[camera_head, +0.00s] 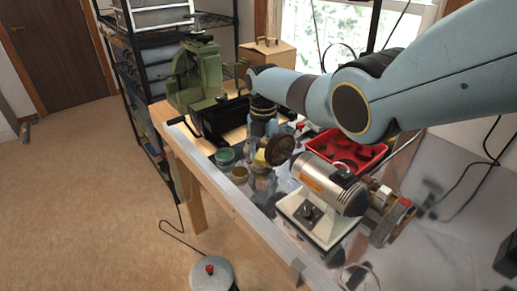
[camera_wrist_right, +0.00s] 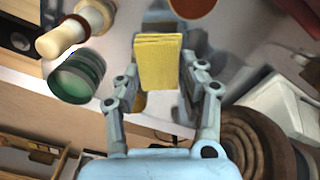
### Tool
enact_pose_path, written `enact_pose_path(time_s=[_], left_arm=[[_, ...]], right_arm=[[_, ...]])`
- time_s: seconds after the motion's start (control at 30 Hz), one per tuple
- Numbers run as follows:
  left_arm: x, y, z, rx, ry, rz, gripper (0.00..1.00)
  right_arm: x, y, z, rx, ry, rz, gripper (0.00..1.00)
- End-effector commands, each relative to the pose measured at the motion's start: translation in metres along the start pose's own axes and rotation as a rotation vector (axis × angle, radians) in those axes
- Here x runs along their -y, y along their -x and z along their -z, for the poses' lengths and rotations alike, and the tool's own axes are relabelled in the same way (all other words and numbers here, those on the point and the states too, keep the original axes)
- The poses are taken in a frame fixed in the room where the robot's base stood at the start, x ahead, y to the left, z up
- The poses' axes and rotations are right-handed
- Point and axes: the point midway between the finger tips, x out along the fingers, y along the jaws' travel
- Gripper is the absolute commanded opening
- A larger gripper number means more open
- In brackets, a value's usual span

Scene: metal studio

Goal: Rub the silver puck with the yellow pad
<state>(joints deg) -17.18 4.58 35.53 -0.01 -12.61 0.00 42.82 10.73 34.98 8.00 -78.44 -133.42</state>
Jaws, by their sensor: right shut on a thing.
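My right gripper (camera_wrist_right: 160,85) is shut on the yellow pad (camera_wrist_right: 158,62), which is a flat block held upright between the fingers in the right wrist view. In the head view the pad (camera_head: 260,158) shows small below my right arm, above the bench and left of a round polishing wheel. The fingers are mostly hidden in the head view. I cannot make out the silver puck for certain in either view; the shiny bench surface around the pad is blurred. My left gripper is not in view.
A polishing machine (camera_head: 330,187) with a brown wheel (camera_head: 280,150) stands close right of the pad. A green jar (camera_head: 225,157) and a brownish jar (camera_head: 239,174) stand left. A red tray (camera_head: 372,155) and a green machine (camera_head: 195,75) stand farther back.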

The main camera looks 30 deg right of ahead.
Motion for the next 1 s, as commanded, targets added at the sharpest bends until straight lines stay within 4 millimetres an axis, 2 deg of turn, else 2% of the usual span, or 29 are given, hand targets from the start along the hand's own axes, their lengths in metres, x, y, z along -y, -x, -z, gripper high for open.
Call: enact_pose_path(time_s=[0.3, 0.73, 0.93, 1.0], left_arm=[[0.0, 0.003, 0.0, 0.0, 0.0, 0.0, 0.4], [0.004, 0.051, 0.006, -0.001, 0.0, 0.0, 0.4], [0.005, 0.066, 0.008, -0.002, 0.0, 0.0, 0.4], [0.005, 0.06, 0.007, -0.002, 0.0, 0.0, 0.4]], right_arm=[[0.0, 0.003, 0.0, 0.0, 0.0, -0.001, 0.0], [0.0, 0.053, 0.0, 0.001, 0.0, -0.002, 0.0], [0.0, 0.073, 0.0, 0.002, 0.0, -0.002, 0.0], [-0.001, 0.077, -0.001, 0.003, 0.0, -0.004, 0.0]])
